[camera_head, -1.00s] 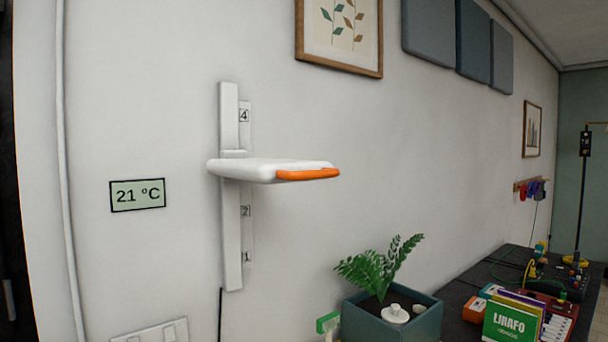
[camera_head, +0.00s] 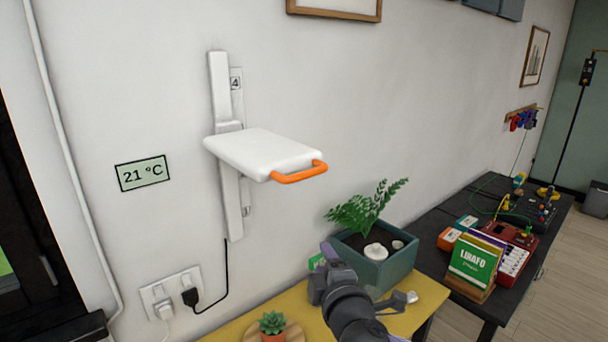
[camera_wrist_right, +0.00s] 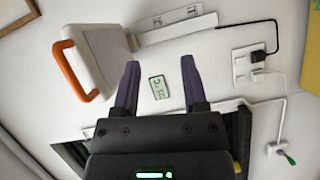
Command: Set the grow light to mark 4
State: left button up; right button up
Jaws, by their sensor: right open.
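The grow light (camera_head: 262,152) is a white flat panel standing out from a white vertical rail (camera_head: 219,80) on the wall, with an orange handle (camera_head: 300,174) on its front edge. Its carriage sits below the mark 4 label (camera_head: 236,83); the label right behind the panel is hidden. My right gripper (camera_head: 328,250) is open and empty, below and slightly right of the handle, apart from it. In the right wrist view its spread fingers (camera_wrist_right: 160,65) have nothing between them; the light (camera_wrist_right: 100,45) and its handle (camera_wrist_right: 75,70) are at upper left. My left gripper is out of view.
A teal planter (camera_head: 375,268) with a fern stands behind my right gripper on a yellow table (camera_head: 240,328). A small succulent (camera_head: 272,325) sits at the front. A plugged cord (camera_head: 225,270) hangs below the rail.

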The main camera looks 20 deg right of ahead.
aim_at(305, 177)
notch_tip(305, 177, up, 13)
jog(key=s+a+n+t+p, duration=0.2)
jog(key=s+t, duration=0.1)
jog(key=shift+y, duration=0.3)
jog(key=x, duration=0.3)
jog(key=p+x, duration=0.1)
jog(key=x, duration=0.4)
jog(key=shift+w+f, duration=0.35)
jog(key=shift+w, duration=0.65)
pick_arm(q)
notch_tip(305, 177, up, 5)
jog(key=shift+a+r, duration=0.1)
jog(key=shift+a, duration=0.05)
pick_arm(e)
grip_shut()
